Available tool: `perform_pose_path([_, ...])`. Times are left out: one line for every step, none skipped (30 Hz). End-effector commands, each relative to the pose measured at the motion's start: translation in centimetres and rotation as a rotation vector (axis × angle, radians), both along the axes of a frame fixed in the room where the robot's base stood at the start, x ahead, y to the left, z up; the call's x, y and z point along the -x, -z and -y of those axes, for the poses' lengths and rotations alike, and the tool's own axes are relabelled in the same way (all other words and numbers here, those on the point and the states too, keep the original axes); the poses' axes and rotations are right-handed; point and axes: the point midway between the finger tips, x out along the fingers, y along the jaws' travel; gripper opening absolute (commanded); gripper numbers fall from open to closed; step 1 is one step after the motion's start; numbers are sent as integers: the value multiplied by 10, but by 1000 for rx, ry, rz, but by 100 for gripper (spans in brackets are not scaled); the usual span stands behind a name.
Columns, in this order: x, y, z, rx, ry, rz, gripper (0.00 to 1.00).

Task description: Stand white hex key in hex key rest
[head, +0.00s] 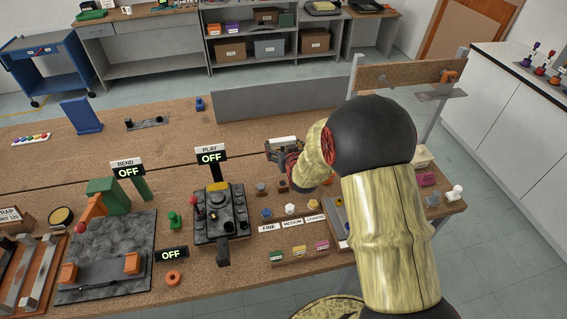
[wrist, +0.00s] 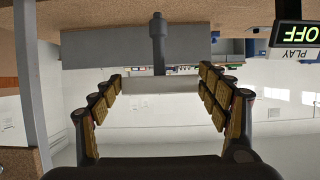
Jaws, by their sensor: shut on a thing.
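The white hex key (head: 283,142) is held above the bench by my gripper (head: 283,155). In the wrist view its white bar (wrist: 160,85) spans the space between the two fingers of my gripper (wrist: 160,92), which are shut on it. A dark grey shaft (wrist: 158,42) appears in line with the middle of the bar and seems to belong to it. I cannot tell which thing is the hex key rest; my arm covers part of the bench's right side.
Below and around my gripper are small bolts and blocks, with FINE (head: 269,227) and MEDIUM (head: 293,223) labels nearer. A PLAY sign (head: 211,157) and dark control box (head: 220,212) stand left. An upright board (head: 410,72) is behind right.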

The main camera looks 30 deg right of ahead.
Motion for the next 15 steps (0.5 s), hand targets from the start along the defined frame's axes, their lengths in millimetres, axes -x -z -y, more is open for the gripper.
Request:
perform_pose_path([0,9,0,0,0,0,41])
perform_pose_path([0,12,0,0,0,0,41])
perform_pose_path([0,17,0,0,0,0,41])
perform_pose_path([0,20,0,0,0,0,41])
perform_pose_path([0,24,0,0,0,0,41])
perform_pose_path([0,28,0,0,0,0,41])
perform_pose_path([0,33,0,0,0,0,41])
perform_pose_path([0,38,0,0,0,0,41])
perform_pose_path([0,43,0,0,0,0,41])
perform_pose_path([0,48,0,0,0,0,41])
perform_pose_path([0,53,0,0,0,0,41])
perform_pose_path([0,58,0,0,0,0,41])
perform_pose_path([0,63,0,0,0,0,41])
perform_pose_path([0,68,0,0,0,0,41])
perform_pose_path([0,72,0,0,0,0,41])
